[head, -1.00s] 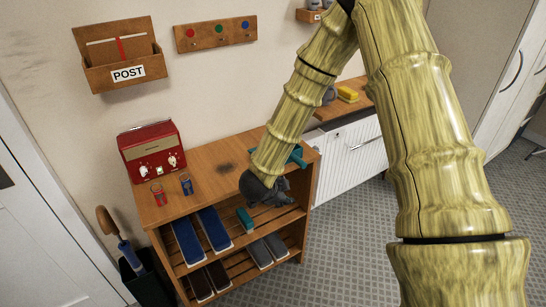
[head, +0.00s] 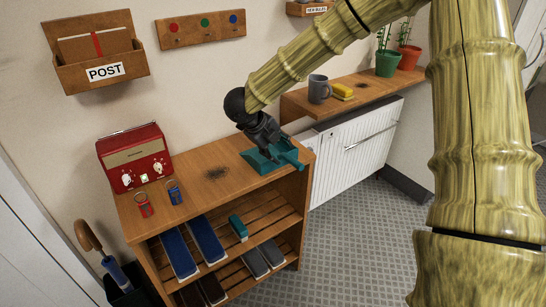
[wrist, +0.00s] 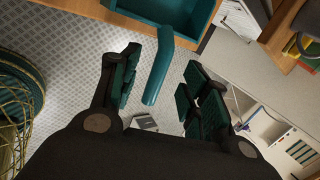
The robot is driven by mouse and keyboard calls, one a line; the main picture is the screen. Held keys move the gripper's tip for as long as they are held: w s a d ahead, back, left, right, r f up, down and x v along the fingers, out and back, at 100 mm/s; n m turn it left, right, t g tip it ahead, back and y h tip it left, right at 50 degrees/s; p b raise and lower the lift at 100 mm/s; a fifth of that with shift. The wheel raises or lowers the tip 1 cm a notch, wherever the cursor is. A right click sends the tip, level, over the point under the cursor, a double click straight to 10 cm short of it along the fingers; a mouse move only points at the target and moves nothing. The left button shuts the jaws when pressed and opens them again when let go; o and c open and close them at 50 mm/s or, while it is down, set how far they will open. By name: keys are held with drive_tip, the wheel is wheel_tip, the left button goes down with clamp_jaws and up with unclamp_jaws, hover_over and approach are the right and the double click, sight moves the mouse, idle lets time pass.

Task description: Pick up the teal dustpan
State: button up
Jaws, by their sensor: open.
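The teal dustpan (head: 268,162) lies on the right end of the wooden shelf unit's top, its handle toward the right edge. In the wrist view, part of its pan (wrist: 172,12) is at the top and its handle (wrist: 158,68) points down between my fingers. My gripper (head: 272,143) is over the dustpan in the head view, hiding part of the pan. In the wrist view my gripper (wrist: 163,80) is open, one finger on each side of the handle with gaps visible. I cannot tell the height left between fingers and handle.
The shelf unit (head: 190,185) bears a red radio (head: 134,158) and red (head: 144,205) and blue (head: 174,192) key tags at left. A teal brush-like item (head: 238,228) lies on its upper shelf among shoes. A mug (head: 319,89) stands on the ledge above the white radiator (head: 355,150).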

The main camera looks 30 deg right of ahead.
sight(286, 157)
drive_tip(key=shift+p+x, duration=0.45)
drive_tip(key=shift+x, duration=3.25)
drive_tip(key=shift+s+d+r, duration=0.1)
drive_tip(key=shift+s, duration=0.05)
clamp_jaws()
